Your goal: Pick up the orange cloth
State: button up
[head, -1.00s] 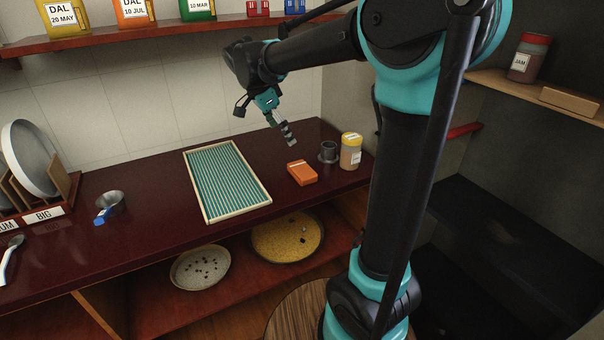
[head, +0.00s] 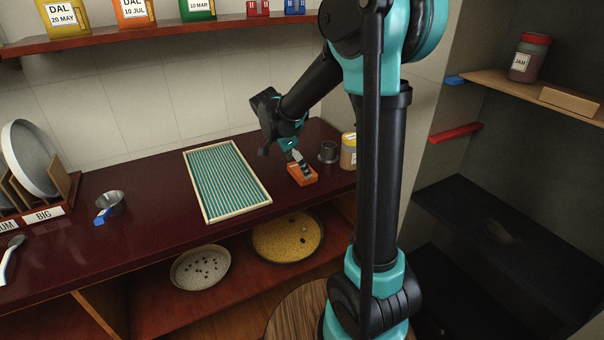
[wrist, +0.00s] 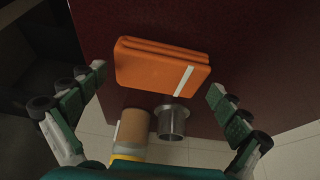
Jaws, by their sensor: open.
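The orange cloth (head: 302,177) is a folded block lying on the dark red counter (head: 140,237). In the wrist view the cloth (wrist: 162,66) shows folded layers and a white stripe near its right end. My gripper (head: 300,168) is over the cloth in the head view and partly covers it. In the wrist view my gripper (wrist: 158,82) is open, with one finger on each side and the cloth between and beyond the fingertips. Nothing is held. Whether the fingertips touch the cloth cannot be told.
A metal cup (head: 328,152) and a yellow-lidded jar (head: 348,152) stand close to the right of the cloth. A striped teal tray (head: 227,180) lies to its left. A shelf (head: 130,38) with packets runs above. A small pan (head: 111,203) sits further left.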

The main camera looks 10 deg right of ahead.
jog(key=shift+x, duration=0.95)
jog(key=c, duration=0.9)
jog(key=shift+r, duration=0.15)
